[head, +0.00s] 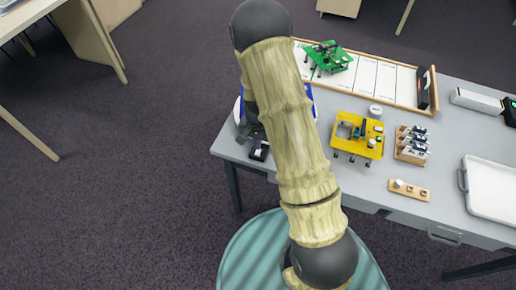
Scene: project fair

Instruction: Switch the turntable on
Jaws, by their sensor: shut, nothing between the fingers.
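A round blue and white thing, apparently the turntable (238,110), stands at the left end of the grey table. My arm covers most of it, and only its left edge and a strip of blue on the right show. My gripper (254,136) is a dark grey shape coming down over the turntable's front side, partly behind my upper arm. It is shut and empty. A small black part with a light patch (260,153) lies just below it at the table's edge. I cannot tell whether it is the switch or whether my gripper touches it.
The grey table (455,135) also holds a wooden-framed board (387,82) with a green device (328,58), a yellow device (358,134), a wooden rack (411,144), a small wooden strip (408,190) and a white tray (490,188). Open carpet lies to the left.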

